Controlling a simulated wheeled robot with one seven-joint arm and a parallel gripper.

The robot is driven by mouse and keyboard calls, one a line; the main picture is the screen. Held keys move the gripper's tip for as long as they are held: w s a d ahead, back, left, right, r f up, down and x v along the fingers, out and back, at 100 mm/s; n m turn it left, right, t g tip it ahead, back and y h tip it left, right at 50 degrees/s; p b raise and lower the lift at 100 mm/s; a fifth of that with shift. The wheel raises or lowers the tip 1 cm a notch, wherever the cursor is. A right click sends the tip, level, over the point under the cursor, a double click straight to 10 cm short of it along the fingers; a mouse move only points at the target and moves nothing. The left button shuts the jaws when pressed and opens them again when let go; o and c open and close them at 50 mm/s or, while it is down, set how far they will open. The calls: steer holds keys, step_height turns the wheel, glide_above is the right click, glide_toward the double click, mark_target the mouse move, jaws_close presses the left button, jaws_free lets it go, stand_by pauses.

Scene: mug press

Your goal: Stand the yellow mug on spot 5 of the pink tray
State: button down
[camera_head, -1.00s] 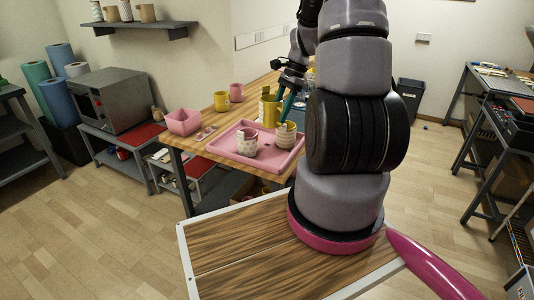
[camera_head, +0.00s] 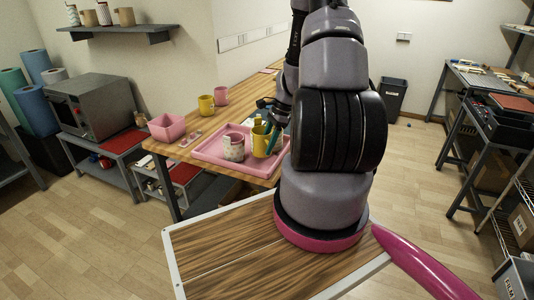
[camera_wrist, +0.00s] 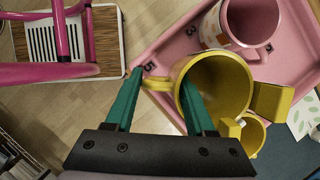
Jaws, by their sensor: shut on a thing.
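The yellow mug (camera_wrist: 236,72) is in my gripper (camera_wrist: 160,88), with one green finger inside it and the other outside near its handle, so the gripper is shut on the mug's wall side. The mug (camera_head: 261,143) also shows in the head view at the right part of the pink tray (camera_head: 209,149), right of a patterned mug. I cannot tell whether its base touches the tray. In the wrist view the tray (camera_wrist: 165,50) shows a printed 5 just left of the mug; 3 and 2 lie farther up. What lies under the mug is hidden.
The patterned mug with a pink inside (camera_head: 233,148) stands on the tray close by; it also shows in the wrist view (camera_wrist: 240,24). A smaller yellow vessel (camera_wrist: 252,134) and a yellow block (camera_wrist: 271,102) lie beyond. A pink box (camera_head: 167,128) stands left of the tray.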

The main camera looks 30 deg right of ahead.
steer(key=shift+f, duration=1.9)
steer(key=shift+c, duration=1.1)
jaws_free()
steer(key=shift+f, duration=0.1)
